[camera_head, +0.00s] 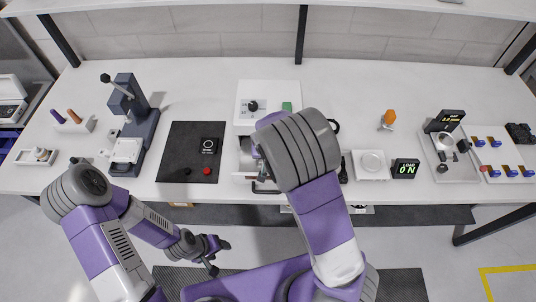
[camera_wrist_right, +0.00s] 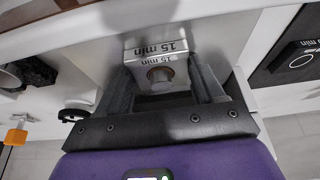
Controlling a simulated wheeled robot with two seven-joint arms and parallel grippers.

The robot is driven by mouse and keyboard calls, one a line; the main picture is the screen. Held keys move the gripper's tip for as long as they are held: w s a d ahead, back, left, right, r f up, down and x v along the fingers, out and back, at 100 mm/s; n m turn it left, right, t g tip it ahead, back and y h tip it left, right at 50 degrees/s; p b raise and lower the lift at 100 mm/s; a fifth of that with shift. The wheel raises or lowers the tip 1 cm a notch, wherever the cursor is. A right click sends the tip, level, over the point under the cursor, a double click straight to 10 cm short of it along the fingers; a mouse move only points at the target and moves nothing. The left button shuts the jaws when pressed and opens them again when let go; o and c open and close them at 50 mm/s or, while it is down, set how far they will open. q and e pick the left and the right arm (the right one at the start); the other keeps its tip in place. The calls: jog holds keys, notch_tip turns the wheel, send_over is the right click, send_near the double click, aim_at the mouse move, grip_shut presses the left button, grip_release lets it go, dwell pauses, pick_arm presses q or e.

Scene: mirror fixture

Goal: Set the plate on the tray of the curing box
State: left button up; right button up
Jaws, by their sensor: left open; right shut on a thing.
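In the right wrist view, my right gripper (camera_wrist_right: 160,84) is shut on the metal plate (camera_wrist_right: 152,46), which is marked "15 min" and has a round boss. I cannot tell whether the plate touches the tray. My right gripper is hidden in the head view. My left gripper (camera_head: 221,257) is open and empty, in front of the table edge.
A black mat (camera_head: 190,140) with a red button lies left of the box. A dark press (camera_head: 135,115) stands farther left. A white scale-like unit (camera_head: 371,163) and a "LOAD ON" display (camera_head: 405,168) sit to the right. The back of the table is mostly clear.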

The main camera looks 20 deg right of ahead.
jog(key=shift+r, duration=0.1)
jog(key=o, duration=1.1)
jog(key=shift+o, duration=0.2)
jog(key=shift+r, duration=0.1)
jog(key=p+v, duration=0.3)
jog(key=v, duration=0.9)
jog(key=shift+s, duration=0.15)
